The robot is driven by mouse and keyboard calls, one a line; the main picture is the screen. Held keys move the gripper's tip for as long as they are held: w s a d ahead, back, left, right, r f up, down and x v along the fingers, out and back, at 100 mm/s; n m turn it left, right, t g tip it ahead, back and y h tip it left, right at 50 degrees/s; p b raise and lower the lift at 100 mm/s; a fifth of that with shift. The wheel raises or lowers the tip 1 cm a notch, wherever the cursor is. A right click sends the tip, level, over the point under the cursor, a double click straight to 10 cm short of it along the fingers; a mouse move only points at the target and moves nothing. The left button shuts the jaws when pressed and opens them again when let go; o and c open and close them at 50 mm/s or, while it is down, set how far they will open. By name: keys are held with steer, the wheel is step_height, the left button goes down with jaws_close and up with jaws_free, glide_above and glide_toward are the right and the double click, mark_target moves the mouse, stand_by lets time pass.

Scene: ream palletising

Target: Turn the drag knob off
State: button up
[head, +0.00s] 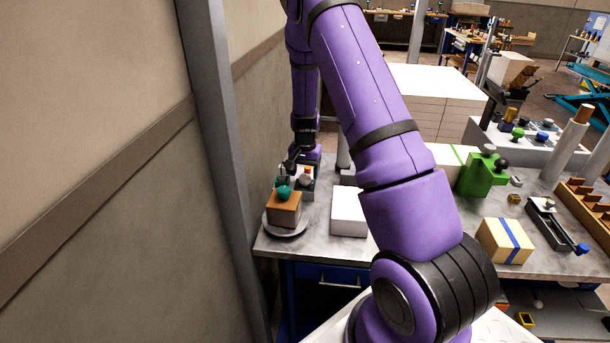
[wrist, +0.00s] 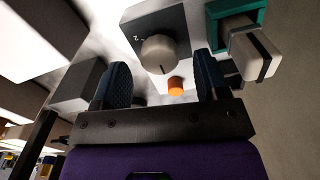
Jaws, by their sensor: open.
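In the wrist view a round grey-beige knob (wrist: 160,53) sits on the face of a dark grey box (wrist: 172,22). A pale "2" is marked beside the knob, and a short dark line shows at its lower edge. I take this for the drag knob; I cannot read a name on it. My gripper (wrist: 160,76) is open, with a dark blue padded finger on each side. The knob appears between and beyond the fingertips, with no clear contact. In the head view my gripper (head: 290,163) is small and dark above the bench's left end, so the knob's setting cannot be told there.
A teal block with a beige part (wrist: 247,55) stands close by my right finger. An orange cylinder (wrist: 176,86) shows between the fingers. In the head view an orange-brown box (head: 284,210) with a teal knob and a white box (head: 349,212) stand nearby; the wall is close at left.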

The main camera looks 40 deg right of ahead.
step_height(320, 180, up, 9)
steer(key=shift+r, duration=0.15)
steer(key=shift+r, duration=0.1)
stand_by(0.6)
step_height(320, 180, up, 10)
steer(key=n+t, duration=0.1)
steer(key=n, duration=0.1)
glide_above(305, 177)
steer(key=s+a, duration=0.3)
steer(key=a, duration=0.2)
steer(key=s+a+r+n+t, duration=0.1)
steer(key=s+a+r+n, duration=0.2)
steer(key=s+a+r, duration=0.6)
steer(key=s+a+r+n+t, duration=0.1)
steer(key=s+a+r+n, duration=0.1)
steer(key=s, duration=0.8)
steer(key=s+a+r+n+t, duration=0.2)
steer(key=s+r, duration=0.4)
steer(key=s, duration=0.4)
steer(key=shift+s+a+n, duration=0.25)
steer(key=shift+a+n, duration=0.55)
steer(key=shift+a, duration=0.25)
